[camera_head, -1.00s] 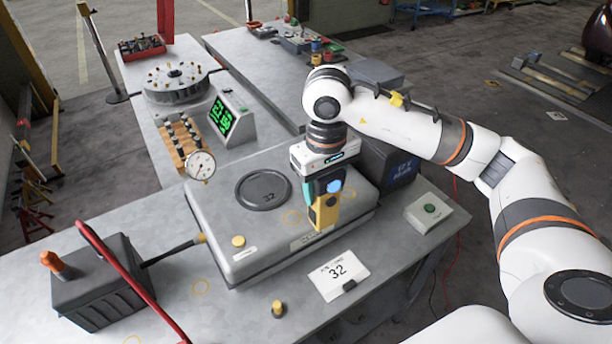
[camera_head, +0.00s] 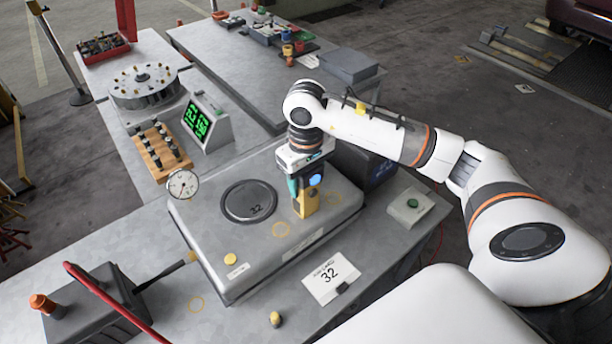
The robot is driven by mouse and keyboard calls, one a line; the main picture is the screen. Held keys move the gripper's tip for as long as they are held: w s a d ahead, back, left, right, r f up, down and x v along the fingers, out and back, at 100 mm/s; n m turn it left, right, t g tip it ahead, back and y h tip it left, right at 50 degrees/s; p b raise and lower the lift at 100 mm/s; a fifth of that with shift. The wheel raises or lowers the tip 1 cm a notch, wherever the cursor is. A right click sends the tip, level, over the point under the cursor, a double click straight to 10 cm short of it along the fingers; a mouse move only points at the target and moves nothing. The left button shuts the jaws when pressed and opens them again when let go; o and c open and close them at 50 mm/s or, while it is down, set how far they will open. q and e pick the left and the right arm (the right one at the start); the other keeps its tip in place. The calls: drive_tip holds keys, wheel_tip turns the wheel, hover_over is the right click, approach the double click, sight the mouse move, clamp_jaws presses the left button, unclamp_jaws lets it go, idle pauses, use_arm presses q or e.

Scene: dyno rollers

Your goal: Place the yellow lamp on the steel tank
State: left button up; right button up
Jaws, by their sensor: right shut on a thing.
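The steel tank (camera_head: 215,237) is a wide grey box on the bench, with a round dark lid (camera_head: 249,202) marked 32, a gauge at its back left corner and yellow ring marks on top. My right gripper (camera_head: 305,190) points down over the right part of the tank top, right of the lid. It is shut on the yellow lamp (camera_head: 307,204), an upright yellow block with a dark patch, beside teal and blue-lit parts. The lamp's lower end overlaps the tank top; I cannot tell whether it touches. My left gripper is out of view.
A card marked 32 (camera_head: 332,276) and a small yellow-topped knob (camera_head: 276,319) are at the bench front. A green-button box (camera_head: 411,207) stands right of the tank. A dark box with a red cable (camera_head: 92,306) is at left. A green display (camera_head: 203,124) stands behind.

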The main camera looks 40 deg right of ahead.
drive_tip(key=shift+s+f, duration=0.1)
drive_tip(key=shift+f, duration=0.25)
drive_tip(key=shift+f, duration=0.15)
drive_tip(key=o, duration=1.2)
